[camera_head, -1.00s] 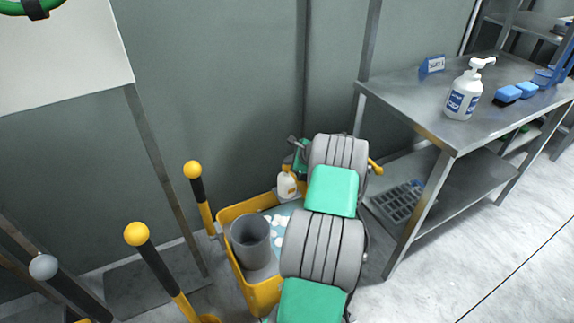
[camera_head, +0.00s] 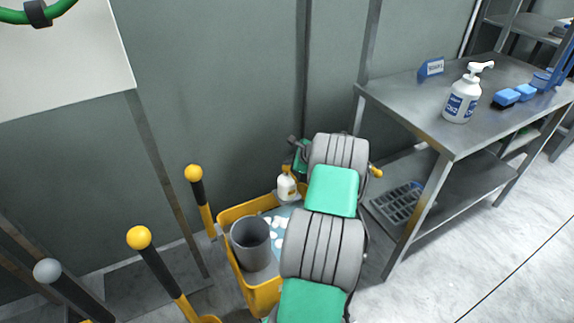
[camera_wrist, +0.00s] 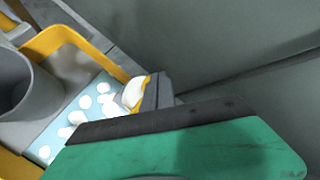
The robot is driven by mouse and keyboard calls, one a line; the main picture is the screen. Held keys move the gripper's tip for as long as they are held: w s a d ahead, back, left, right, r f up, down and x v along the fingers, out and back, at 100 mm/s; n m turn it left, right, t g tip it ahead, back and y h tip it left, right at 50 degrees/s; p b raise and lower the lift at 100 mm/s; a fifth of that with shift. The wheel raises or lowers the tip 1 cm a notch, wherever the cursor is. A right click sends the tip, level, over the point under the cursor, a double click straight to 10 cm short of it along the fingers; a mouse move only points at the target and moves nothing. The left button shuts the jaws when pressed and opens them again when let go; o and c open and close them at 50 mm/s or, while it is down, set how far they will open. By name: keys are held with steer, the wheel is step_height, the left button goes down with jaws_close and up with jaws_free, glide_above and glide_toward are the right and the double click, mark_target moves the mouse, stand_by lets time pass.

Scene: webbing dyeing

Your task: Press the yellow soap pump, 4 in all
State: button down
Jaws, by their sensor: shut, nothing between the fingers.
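The soap pump is a small white bottle (camera_head: 286,187) with a yellow top. It stands upright at the back right of a yellow caddy (camera_head: 232,212). The wrist view shows its white body (camera_wrist: 132,93) with yellow beside the grey fingers. My gripper (camera_wrist: 160,92) is shut and empty, with its fingertips close to the pump top; I cannot tell whether they touch it. In the head view my arm hides most of the gripper, and only a green and grey part shows just right of the bottle.
A grey cup (camera_head: 250,242) and a light blue sheet with white discs (camera_wrist: 93,100) are in the caddy. Yellow-knobbed posts (camera_head: 138,238) stand at left. The grey wall is close behind.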

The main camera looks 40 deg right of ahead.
steer(key=shift+r, duration=0.35)
steer(key=shift+r, duration=0.15)
step_height(320, 180, up, 5)
steer(key=p, duration=0.3)
steer(key=shift+p, duration=0.4)
